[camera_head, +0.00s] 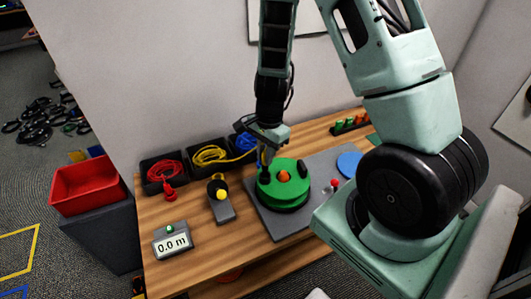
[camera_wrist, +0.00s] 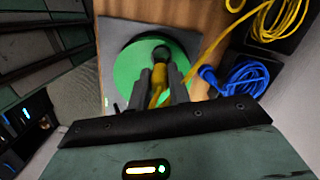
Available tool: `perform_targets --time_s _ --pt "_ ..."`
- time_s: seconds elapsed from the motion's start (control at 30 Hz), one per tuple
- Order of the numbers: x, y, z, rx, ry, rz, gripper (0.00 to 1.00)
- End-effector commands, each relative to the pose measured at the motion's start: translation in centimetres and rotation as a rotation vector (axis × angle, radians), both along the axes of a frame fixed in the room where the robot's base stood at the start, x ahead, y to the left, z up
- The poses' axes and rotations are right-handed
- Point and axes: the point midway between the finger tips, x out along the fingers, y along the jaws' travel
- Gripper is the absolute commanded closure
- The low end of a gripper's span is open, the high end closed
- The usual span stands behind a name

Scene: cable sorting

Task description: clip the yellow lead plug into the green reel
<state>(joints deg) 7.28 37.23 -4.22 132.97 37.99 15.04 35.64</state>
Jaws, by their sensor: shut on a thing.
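The green reel (camera_head: 294,195) sits on a grey plate (camera_head: 262,222) on the wooden bench, with an orange knob (camera_head: 284,176) at its middle. My gripper (camera_head: 265,165) points down over the reel's left back edge. In the wrist view, my gripper (camera_wrist: 160,88) is shut on the yellow lead plug (camera_wrist: 159,76), over the green reel's face (camera_wrist: 125,72). A dark round part shows just past the plug; I cannot tell whether they touch. The yellow lead (camera_wrist: 214,42) runs from the plug up towards its bin.
Black bins hold red cable (camera_head: 163,171), yellow cable (camera_head: 210,155) and blue cable (camera_head: 244,143) along the wall. A black device with a yellow knob (camera_head: 221,195) and a "0.0 m" display (camera_head: 172,245) stand left of the reel. A blue disc (camera_head: 349,164) lies right.

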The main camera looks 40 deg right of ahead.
Motion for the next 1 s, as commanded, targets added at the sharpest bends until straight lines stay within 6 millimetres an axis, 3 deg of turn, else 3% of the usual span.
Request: perform_targets --time_s 0.6,1.0 --pt "0.0 0.0 -4.3 0.0 0.0 -0.001 1.0" --pt "0.0 0.0 -4.8 0.0 -0.001 0.0 1.0"
